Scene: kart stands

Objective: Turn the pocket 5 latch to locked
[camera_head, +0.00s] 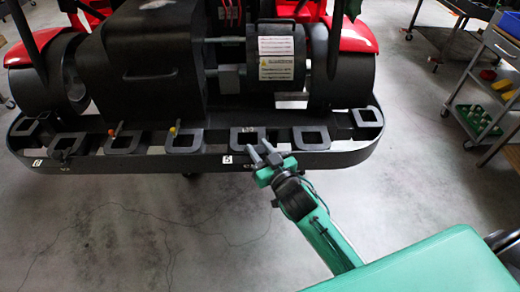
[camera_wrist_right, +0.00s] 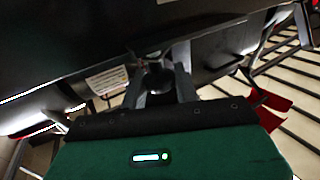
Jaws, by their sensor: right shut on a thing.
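The pocket plate of the kart stand (camera_head: 340,157) is a long dark rail with several square-holed blocks. A small "5" label (camera_head: 227,160) is on its front edge. My right gripper (camera_head: 260,151) is at that edge, just right of the label. In the right wrist view the gripper (camera_wrist_right: 162,82) is shut on a dark rounded knob (camera_wrist_right: 156,77), which seems to be the pocket 5 latch. In the head view the fingers hide the latch, and I cannot read its turned position. My left gripper is not in view.
Orange (camera_head: 112,132) and yellow (camera_head: 173,130) small knobs stand on the rail further left. The red and black kart (camera_head: 150,60) is behind the rail. A grey cart (camera_head: 492,95) with bins stands at the right. Grey floor in front is clear.

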